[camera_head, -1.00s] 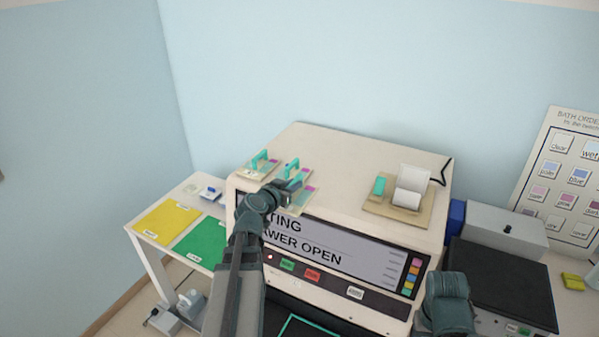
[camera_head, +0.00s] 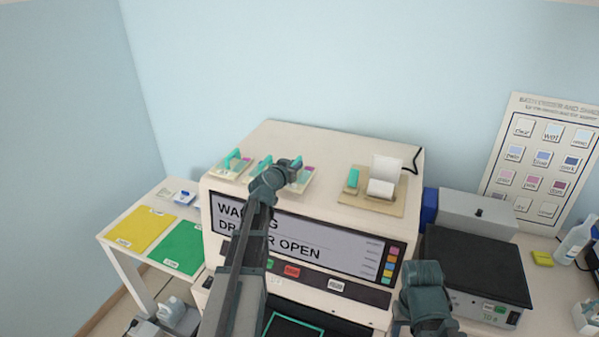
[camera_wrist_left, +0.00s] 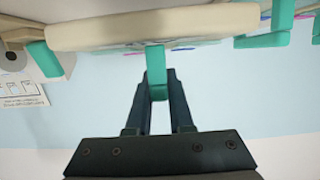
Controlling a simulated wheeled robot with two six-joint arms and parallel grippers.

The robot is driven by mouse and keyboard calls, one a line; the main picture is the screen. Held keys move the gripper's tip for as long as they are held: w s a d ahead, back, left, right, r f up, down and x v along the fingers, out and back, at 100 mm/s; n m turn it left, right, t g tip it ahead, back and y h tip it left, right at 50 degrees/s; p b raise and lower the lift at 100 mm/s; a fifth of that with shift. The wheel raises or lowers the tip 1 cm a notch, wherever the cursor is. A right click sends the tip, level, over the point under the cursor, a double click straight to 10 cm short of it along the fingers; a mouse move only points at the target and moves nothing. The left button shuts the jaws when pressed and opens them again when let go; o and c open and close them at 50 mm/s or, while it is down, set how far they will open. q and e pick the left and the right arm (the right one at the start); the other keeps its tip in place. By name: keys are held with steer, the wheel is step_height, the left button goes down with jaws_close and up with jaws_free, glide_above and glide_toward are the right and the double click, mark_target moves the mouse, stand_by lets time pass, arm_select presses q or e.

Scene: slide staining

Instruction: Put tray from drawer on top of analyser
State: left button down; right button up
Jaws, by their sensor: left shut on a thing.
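My left gripper (camera_head: 288,168) is shut on the teal handle (camera_wrist_left: 157,88) of a beige slide tray (camera_head: 303,180). In the wrist view the tray (camera_wrist_left: 110,30) spans the top of the picture, with the handle between the fingers. In the head view the gripper partly hides the tray, which is over the left-front part of the analyser's top (camera_head: 315,142). I cannot tell whether it touches the surface. The analyser's screen (camera_head: 310,240) has a drawer-open warning, partly covered by my arm. The drawer (camera_head: 290,326) shows at the bottom edge.
Other trays with teal handles, including one at the left (camera_head: 229,167), stand beside the held tray. A printer (camera_head: 381,189) on a tan base stands to the right, with bare top between. A black-topped device (camera_head: 478,262) is right of the analyser.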

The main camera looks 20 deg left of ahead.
mark_target(300, 171)
arm_select(q)
steer(key=shift+w, duration=0.1)
steer(key=shift+w+d, duration=0.1)
steer(key=shift+w, duration=0.25)
steer(key=shift+w+d+f, duration=0.1)
steer(key=shift+w+d, duration=0.05)
steer(key=shift+w, duration=0.55)
step_height(300, 171, down, 4)
steer(key=b, duration=0.4)
steer(key=shift+w, duration=0.15)
steer(key=shift+r, duration=0.2)
